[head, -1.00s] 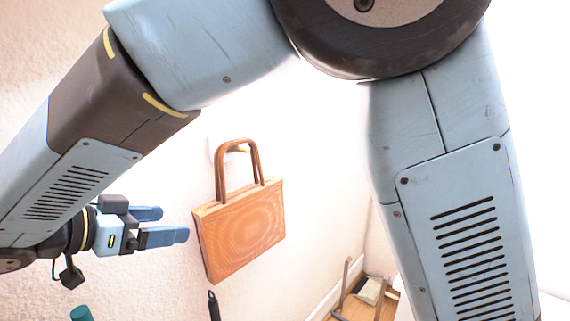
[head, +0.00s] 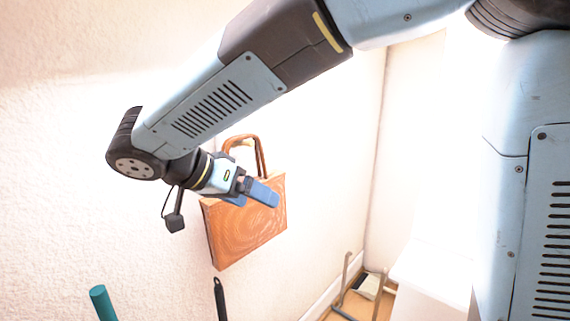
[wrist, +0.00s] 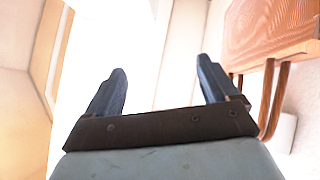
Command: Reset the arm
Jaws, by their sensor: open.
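My gripper (head: 250,193) has two blue fingers and is in front of the upper part of an orange-brown handbag in the head view. In the wrist view my gripper (wrist: 160,88) is open, its fingers wide apart with nothing between them. My arm reaches from the upper right down to the left, then bends back to the right at the wrist. The handbag (head: 250,238) hangs by its brown handles against the pale wall, partly hidden by my gripper. It also shows at the upper right in the wrist view (wrist: 270,35), beside the fingers and apart from them.
A teal rod end (head: 103,303) and a black handle (head: 219,298) rise at the bottom of the head view. A metal frame (head: 345,285) stands on the wooden floor near a white block (head: 430,285). The wall area left of my arm is clear.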

